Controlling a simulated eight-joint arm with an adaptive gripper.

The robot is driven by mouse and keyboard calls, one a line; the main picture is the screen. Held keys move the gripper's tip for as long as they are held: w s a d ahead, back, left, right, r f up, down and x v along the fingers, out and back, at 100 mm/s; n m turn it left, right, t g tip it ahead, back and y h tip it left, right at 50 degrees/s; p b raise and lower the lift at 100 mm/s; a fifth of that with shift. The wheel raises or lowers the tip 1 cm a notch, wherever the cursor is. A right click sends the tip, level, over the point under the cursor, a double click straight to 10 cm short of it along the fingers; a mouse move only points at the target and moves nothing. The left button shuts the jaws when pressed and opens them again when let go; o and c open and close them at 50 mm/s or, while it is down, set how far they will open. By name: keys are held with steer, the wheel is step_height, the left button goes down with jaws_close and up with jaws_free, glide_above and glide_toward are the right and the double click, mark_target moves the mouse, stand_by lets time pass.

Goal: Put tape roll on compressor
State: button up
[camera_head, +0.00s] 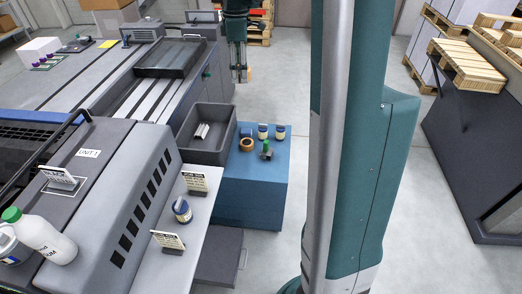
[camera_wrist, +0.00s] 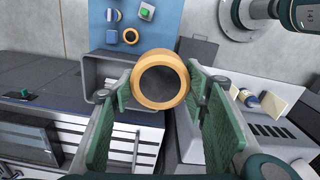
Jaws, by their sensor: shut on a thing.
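My gripper (camera_head: 240,75) hangs above the floor beyond the grey bin in the head view. In the wrist view its green-padded fingers (camera_wrist: 165,100) are shut on an orange tape roll (camera_wrist: 160,103), which is held with its hole facing the camera. Only a small orange part of this roll shows in the head view. A second orange roll (camera_head: 247,146) lies on the blue cabinet (camera_head: 238,195); it also shows in the wrist view (camera_wrist: 130,36). No thing is clearly marked as the compressor, so I cannot tell which one it is.
A deep grey bin (camera_head: 208,157) stands beside the blue cabinet. Blue-and-white tins (camera_head: 280,132) and a green-topped item (camera_head: 266,150) share the cabinet top. A long grey machine with a black tray (camera_head: 168,58) and a handled grey box (camera_head: 143,31) fills the left. Floor right of the cabinet is clear.

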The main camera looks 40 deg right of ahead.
glide_above(246, 166)
step_height(246, 166, down, 42)
stand_by(0.3)
steer(key=shift+f+b, duration=0.6)
steer(key=shift+f, duration=2.55)
steer(key=shift+f+b, duration=0.35)
steer(key=shift+f, duration=1.5)
steer(key=shift+f, duration=0.2)
steer(key=o, duration=0.9)
